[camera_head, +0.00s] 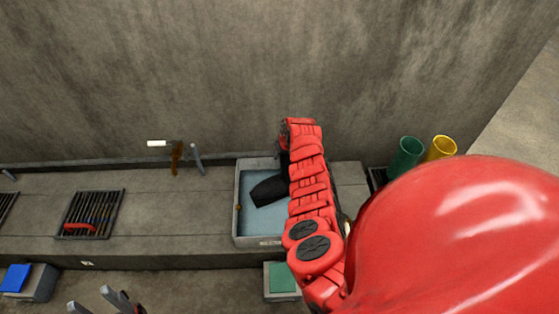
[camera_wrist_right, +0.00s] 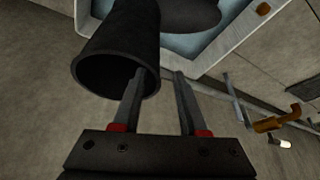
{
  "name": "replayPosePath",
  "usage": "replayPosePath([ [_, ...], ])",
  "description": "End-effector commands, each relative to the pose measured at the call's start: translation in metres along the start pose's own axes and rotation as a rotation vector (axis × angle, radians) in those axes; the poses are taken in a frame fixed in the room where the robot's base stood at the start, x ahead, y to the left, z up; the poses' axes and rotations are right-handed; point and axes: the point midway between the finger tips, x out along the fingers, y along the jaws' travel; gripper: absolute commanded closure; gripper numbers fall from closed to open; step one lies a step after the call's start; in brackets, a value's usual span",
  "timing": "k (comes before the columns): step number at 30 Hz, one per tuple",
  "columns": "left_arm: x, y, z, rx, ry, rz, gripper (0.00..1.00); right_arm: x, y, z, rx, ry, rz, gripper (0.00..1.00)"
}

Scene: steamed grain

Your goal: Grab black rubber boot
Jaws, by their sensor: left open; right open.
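The black rubber boot (camera_head: 268,191) lies on its side in the shallow basin (camera_head: 241,218) in the head view, partly hidden by my right arm. In the right wrist view, the boot (camera_wrist_right: 124,40) shows its round open top towards the camera. My right gripper (camera_wrist_right: 160,73) is open at that opening. Its left finger overlaps the boot's rim and its right finger is just beside the shaft; I cannot tell whether they touch it. In the head view this gripper is hidden behind my arm. My left gripper (camera_head: 96,299) is open and empty at the bottom left.
The basin sits in a concrete ledge (camera_head: 150,220) against a wall. A grate (camera_head: 91,214) is to its left, with a brown-handled tool (camera_head: 176,158) and a grey post (camera_head: 196,158) behind. Green (camera_head: 405,157) and yellow (camera_head: 440,148) cylinders stand at right.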

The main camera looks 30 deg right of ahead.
Motion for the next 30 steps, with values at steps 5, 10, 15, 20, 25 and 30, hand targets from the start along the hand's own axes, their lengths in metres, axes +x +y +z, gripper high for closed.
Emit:
replayPosePath([
  [5, -0.006, 0.0, 0.001, 0.0, 0.0, 0.0, 0.5, 0.009, 0.002, 0.001, 0.006, -0.004, 0.0, 0.57],
  [10, -0.018, 0.001, 0.003, 0.0, 0.0, 0.0, 0.5, 0.026, 0.002, -0.003, 0.007, -0.001, -0.002, 0.57],
  [15, -0.034, 0.002, 0.006, 0.0, 0.0, 0.0, 0.5, 0.045, 0.004, -0.004, 0.007, -0.001, -0.002, 0.57],
  [20, -0.039, 0.002, 0.007, 0.0, 0.0, 0.0, 0.5, 0.053, 0.003, -0.005, 0.001, -0.003, -0.001, 0.57],
  [25, -0.038, 0.002, 0.006, 0.0, 0.0, 0.0, 0.5, 0.052, 0.003, -0.005, -0.001, -0.003, 0.0, 0.57],
  [30, -0.038, 0.002, 0.006, 0.0, 0.0, 0.0, 0.5, 0.052, 0.003, -0.005, 0.0, -0.003, 0.001, 0.68],
])
